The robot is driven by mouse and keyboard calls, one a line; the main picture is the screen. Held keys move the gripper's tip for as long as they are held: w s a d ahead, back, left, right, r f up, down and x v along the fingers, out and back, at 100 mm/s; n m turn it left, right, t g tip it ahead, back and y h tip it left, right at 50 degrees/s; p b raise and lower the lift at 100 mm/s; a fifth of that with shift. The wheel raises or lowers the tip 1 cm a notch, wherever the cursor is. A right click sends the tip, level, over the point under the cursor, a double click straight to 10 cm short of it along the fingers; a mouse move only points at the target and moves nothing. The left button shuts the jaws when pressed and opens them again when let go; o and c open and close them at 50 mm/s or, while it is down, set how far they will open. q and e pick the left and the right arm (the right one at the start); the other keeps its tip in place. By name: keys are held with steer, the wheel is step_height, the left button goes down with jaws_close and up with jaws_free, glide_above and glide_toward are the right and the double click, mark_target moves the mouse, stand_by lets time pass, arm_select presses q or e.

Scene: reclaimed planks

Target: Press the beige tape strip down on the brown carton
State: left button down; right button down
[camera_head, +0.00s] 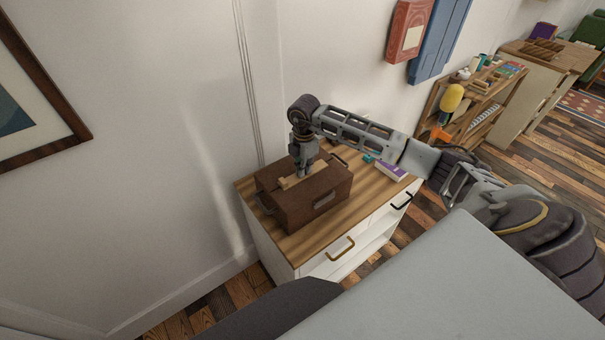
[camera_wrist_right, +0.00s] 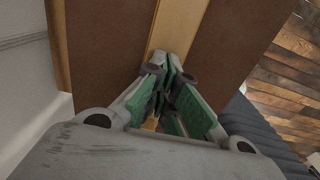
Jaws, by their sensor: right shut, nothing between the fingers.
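The brown carton (camera_head: 318,200) sits on the wooden top of a white cabinet in the head view. Its brown top (camera_wrist_right: 112,50) fills much of the right wrist view. The beige tape strip (camera_head: 289,182) runs along the middle of the carton's top, and it also shows in the right wrist view (camera_wrist_right: 178,28). My right gripper (camera_head: 303,174) points down over the strip, shut and empty, with its fingertips (camera_wrist_right: 174,68) at or just above the strip; I cannot tell if they touch. The gripper hides part of the strip. My left gripper is not in view.
The cabinet's wooden top (camera_head: 345,217) has bare room in front of the carton. A purple and white box (camera_head: 391,171) lies to the right. A wall stands close behind, with a red box (camera_head: 408,30) and a blue panel (camera_head: 440,38) on it. A wooden shelf (camera_head: 490,100) stands further right.

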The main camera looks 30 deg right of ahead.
stand_by(0.3)
steer(key=shift+r+p, duration=2.3)
steer(key=shift+r, duration=1.2)
steer(key=shift+f, duration=0.1)
